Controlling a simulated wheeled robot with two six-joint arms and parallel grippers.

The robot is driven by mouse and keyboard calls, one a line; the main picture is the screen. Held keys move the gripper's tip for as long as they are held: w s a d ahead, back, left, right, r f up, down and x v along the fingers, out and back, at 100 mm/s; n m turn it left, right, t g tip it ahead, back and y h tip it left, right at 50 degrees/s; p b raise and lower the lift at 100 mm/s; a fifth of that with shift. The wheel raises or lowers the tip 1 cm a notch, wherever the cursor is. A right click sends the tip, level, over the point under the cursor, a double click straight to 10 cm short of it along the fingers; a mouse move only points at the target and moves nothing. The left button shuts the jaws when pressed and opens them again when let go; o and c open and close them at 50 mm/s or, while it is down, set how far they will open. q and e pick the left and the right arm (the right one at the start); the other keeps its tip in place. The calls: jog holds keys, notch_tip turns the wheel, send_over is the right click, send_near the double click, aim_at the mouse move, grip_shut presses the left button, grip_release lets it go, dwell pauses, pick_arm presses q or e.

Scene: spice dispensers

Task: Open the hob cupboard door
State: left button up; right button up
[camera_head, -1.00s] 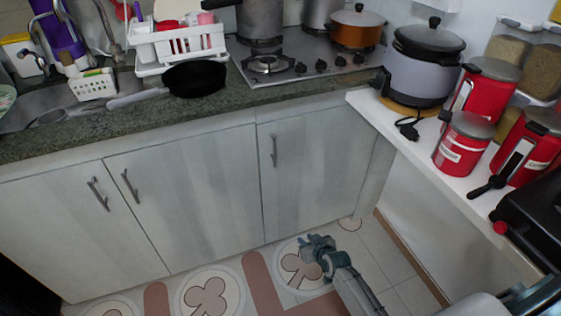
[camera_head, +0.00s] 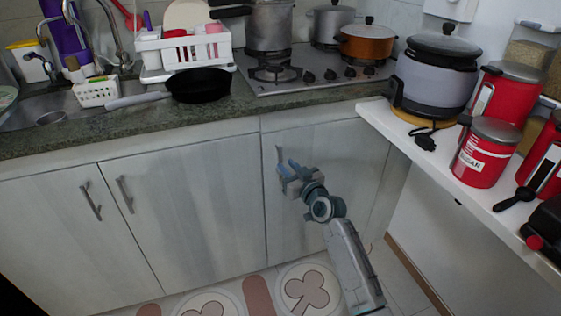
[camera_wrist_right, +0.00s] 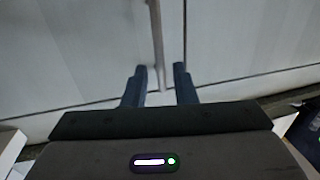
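The hob cupboard door (camera_head: 340,165) is the pale grey-white panel below the hob, and it is shut. Its slim vertical metal handle (camera_head: 279,153) is near its left edge, its lower part hidden by my right gripper (camera_head: 286,172). My right gripper is at the lower part of the handle. In the right wrist view the handle (camera_wrist_right: 157,45) runs down between the two dark fingers of my right gripper (camera_wrist_right: 161,72). The fingers are open, with a gap to the handle on each side. My left gripper is not in view.
Two more cupboard doors with handles (camera_head: 91,201) are on the left. The counter above holds a black pan (camera_head: 198,85) and the hob (camera_head: 310,73). A white shelf (camera_head: 440,170) with a cooker and red canisters juts out at right. The floor below is clear.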

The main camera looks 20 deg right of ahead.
aim_at(281, 160)
jog(key=x, duration=0.5)
grip_shut()
